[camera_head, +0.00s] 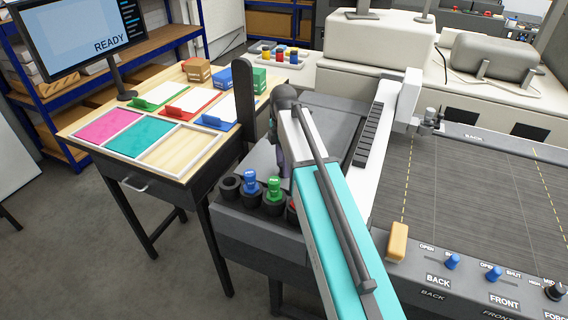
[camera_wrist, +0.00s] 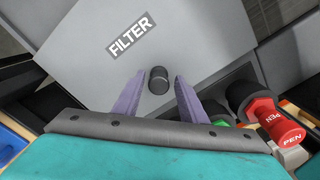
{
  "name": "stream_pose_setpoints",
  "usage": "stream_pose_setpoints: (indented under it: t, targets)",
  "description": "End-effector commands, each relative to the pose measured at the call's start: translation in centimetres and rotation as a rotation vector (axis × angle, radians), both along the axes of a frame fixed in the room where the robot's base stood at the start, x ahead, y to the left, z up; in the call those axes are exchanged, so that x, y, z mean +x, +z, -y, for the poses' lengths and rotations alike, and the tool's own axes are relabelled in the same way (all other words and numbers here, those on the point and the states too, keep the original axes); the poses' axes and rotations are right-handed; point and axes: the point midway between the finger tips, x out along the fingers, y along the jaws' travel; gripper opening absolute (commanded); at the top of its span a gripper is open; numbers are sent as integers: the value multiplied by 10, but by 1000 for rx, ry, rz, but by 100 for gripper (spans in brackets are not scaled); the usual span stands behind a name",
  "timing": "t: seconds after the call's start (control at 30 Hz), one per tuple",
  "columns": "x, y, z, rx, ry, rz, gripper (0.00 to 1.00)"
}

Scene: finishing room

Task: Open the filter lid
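The filter lid (camera_wrist: 190,40) is a flat grey panel labelled FILTER, filling the upper middle of the wrist view. A short black round knob (camera_wrist: 158,84) stands on it near its lower edge. My gripper (camera_wrist: 158,76) has two purple fingers, spread apart, one on each side of the knob. A gap shows between the knob and each finger, and nothing is held. The lid looks shut, lying flat. In the head view my arm covers most of the lid and the knob is hidden; a bit of purple finger (camera_head: 284,165) shows beside the arm.
A red pen (camera_wrist: 273,125) stands close to the right finger in the wrist view. Blue (camera_head: 250,186) and green (camera_head: 273,192) pens stand in black holders in the head view. A dark upright post (camera_head: 244,105) rises left of my arm. A table with coloured trays (camera_head: 140,138) is further left.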

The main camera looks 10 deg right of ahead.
Motion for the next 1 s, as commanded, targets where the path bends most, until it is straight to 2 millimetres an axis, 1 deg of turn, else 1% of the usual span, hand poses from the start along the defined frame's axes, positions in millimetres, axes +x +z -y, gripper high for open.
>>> stream_pose_setpoints:
  t: [0.2,0.27,0.3,0.43,0.77,1.0]
  targets:
    - [0,0,0,0,0,0,38]
    - [0,0,0,0,0,0,30]
    - [0,0,0,0,0,0,23]
    - [0,0,0,0,-1,-1,1]
    - [2,0,3,-2,-2,-3,0]
    - [16,0,13,-3,-3,-2,0]
